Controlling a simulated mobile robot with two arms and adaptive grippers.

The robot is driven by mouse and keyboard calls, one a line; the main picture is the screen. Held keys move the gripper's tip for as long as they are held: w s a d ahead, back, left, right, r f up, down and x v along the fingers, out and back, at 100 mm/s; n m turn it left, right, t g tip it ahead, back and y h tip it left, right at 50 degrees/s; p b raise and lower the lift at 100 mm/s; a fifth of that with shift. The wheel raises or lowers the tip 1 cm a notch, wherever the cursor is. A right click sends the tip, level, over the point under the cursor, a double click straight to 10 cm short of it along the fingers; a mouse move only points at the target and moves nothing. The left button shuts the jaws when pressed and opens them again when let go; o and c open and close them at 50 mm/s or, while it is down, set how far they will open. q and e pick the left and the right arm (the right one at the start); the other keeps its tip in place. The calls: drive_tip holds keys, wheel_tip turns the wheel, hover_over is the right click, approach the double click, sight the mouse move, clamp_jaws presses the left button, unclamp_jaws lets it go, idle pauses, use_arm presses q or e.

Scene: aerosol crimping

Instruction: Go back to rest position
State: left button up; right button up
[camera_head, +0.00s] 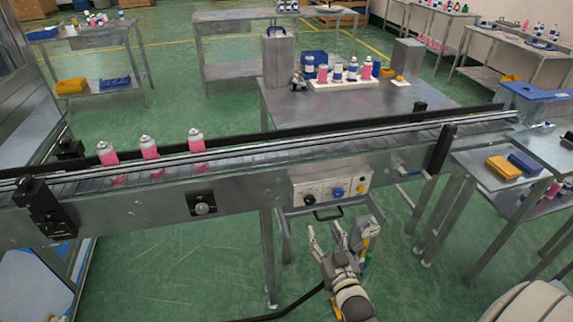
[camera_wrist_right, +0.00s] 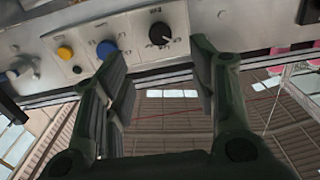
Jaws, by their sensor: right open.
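My right gripper (camera_head: 326,232) is in front of the conveyor, below the control panel (camera_head: 331,187). In the right wrist view its two dark fingers (camera_wrist_right: 160,85) are spread apart with nothing between them. The panel (camera_wrist_right: 132,48) shows beyond the fingers there, with a black knob (camera_wrist_right: 160,34), a blue button (camera_wrist_right: 106,49) and a yellow button (camera_wrist_right: 65,52). The gripper looks apart from the panel. My left gripper is not in view.
The conveyor (camera_head: 255,190) crosses the view and carries three pink-and-silver cans (camera_head: 149,148) at the left. Behind it, a table (camera_head: 290,106) holds a white tray (camera_head: 345,86) of bottles. Side tables with bins (camera_head: 504,167) stand at right. Green floor is open at lower left.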

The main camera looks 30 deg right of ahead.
drive_tip(key=s+a+f+n+g+y, duration=0.1)
drive_tip(key=s+a+f+g, duration=0.2)
drive_tip(key=f, duration=0.6)
drive_tip(key=s+a+f+n+g+y, duration=0.1)
drive_tip(key=s+a+f+g+y, duration=0.15)
drive_tip(key=s+f, duration=0.45)
drive_tip(key=s+a+f+g, duration=0.2)
drive_tip(key=a+f, duration=0.2)
drive_tip(key=f, duration=0.7)
drive_tip(key=s+a+f+n+g, duration=0.1)
drive_tip(key=s+f+g, duration=0.3)
drive_tip(key=s, duration=1)
drive_tip(key=s+a+f+n+g, duration=0.1)
drive_tip(key=s+f+g, duration=0.4)
drive_tip(key=s+f, duration=0.6)
drive_tip(key=s+n+y, duration=0.1)
drive_tip(key=s, duration=0.3)
drive_tip(key=shift+f, duration=0.3)
